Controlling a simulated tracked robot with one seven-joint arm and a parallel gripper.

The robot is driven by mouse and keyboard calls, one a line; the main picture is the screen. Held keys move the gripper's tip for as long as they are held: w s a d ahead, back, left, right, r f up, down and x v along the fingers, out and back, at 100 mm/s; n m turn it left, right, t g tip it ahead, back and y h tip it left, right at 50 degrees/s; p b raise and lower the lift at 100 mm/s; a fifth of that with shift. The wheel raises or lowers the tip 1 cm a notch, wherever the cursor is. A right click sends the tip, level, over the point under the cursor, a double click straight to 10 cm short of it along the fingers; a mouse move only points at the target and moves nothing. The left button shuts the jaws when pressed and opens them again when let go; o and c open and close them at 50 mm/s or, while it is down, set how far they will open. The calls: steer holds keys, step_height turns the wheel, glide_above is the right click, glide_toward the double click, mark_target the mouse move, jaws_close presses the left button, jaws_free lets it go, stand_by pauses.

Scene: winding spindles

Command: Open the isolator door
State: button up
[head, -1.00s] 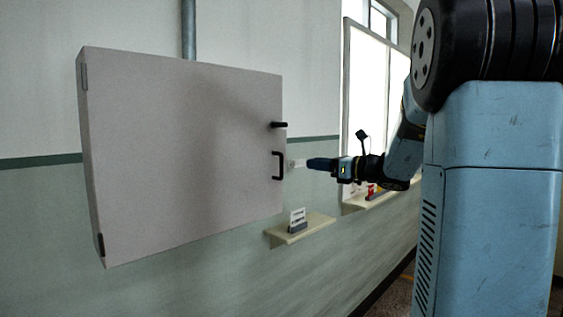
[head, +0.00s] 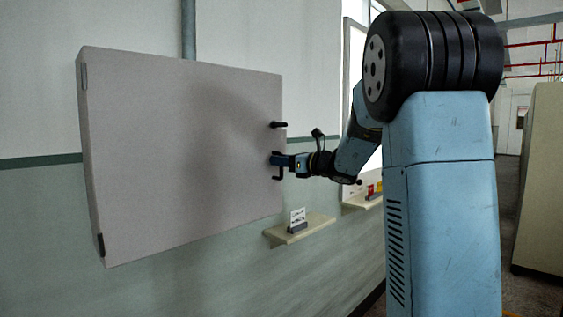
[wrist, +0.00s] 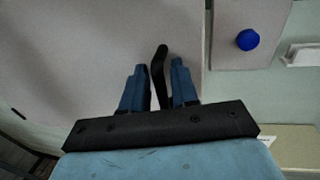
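The isolator door (head: 180,150) is a large plain grey panel on a wall box, with hinges on its left edge. It looks shut. A black bar handle (head: 279,177) stands near its right edge, partly hidden by my gripper (head: 276,159). A black lever (head: 279,125) sits above the handle and points right. In the wrist view, the black handle (wrist: 159,72) stands between the two blue fingers of my gripper (wrist: 159,66). The fingers are apart, with narrow gaps seeming to show beside the handle.
A small shelf (head: 312,230) with a white card stands below and right of the box. A second shelf (head: 362,201) is farther along the wall. In the wrist view, a blue round knob (wrist: 247,39) sits on a grey panel right of the door edge.

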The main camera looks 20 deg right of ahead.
steer(key=shift+c, duration=0.3)
jaws_close()
stand_by(0.3)
